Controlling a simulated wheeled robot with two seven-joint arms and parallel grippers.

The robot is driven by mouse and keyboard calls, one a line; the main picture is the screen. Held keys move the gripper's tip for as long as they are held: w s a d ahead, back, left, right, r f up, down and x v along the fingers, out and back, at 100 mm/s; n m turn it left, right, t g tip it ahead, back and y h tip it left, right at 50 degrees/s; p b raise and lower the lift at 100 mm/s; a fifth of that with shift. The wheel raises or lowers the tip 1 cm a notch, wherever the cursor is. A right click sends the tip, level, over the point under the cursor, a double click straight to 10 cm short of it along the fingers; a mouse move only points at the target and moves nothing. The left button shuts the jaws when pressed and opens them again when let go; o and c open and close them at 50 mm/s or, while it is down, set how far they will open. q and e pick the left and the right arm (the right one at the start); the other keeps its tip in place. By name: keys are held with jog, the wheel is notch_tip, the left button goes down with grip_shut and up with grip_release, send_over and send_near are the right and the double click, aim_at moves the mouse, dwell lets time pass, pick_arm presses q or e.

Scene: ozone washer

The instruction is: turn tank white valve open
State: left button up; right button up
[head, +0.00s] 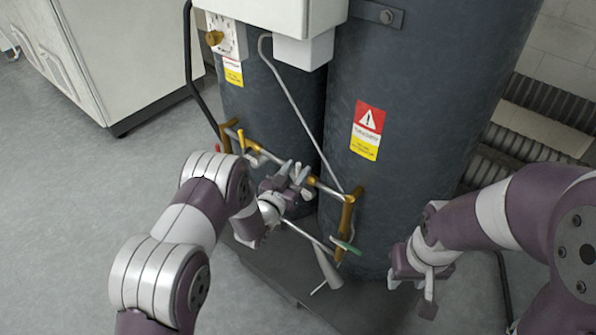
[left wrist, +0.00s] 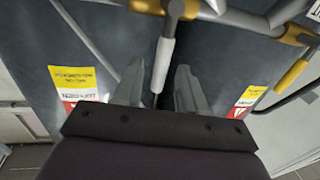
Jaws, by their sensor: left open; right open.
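The white valve handle (left wrist: 163,62) shows in the left wrist view as a short white lever on a brass fitting (left wrist: 172,10) of the pipe. My left gripper (left wrist: 158,85) is open, with one finger on each side of the lever's free end. A gap shows on both sides, and I cannot tell whether either finger touches it. In the head view my left gripper (head: 296,176) is at the pipework in front of the tanks, and its wrist partly hides the valve there. My right gripper (head: 411,278) is open and empty, in front of the right tank, apart from the pipes.
Two dark tanks (head: 420,90) (head: 262,100) stand side by side with warning labels. A valve with a green handle (head: 346,245) is at lower right of the pipe, and a red handle (head: 218,148) at its left end. A white cabinet (head: 130,50) stands left; the floor at left is clear.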

pick_arm(q)
jog(key=shift+w+d, duration=0.35)
jog(key=shift+w, duration=0.25)
grip_shut()
jog(key=shift+s+d+f+m+t+h+b, duration=0.2)
jog(key=shift+s+d+m+b, duration=0.25)
jog(key=shift+m+b, duration=0.55)
jog(key=shift+s+d+f+m+t+h+b, duration=0.1)
jog(key=shift+s+d+f+m+h+b, duration=0.15)
jog(key=shift+d+m+b, duration=0.8)
jog(key=shift+s+d+f+m+t+h+b, duration=0.15)
jog(key=shift+s+m+b, duration=0.3)
jog(key=shift+m, duration=1.1)
jog(key=shift+a, duration=0.1)
grip_release()
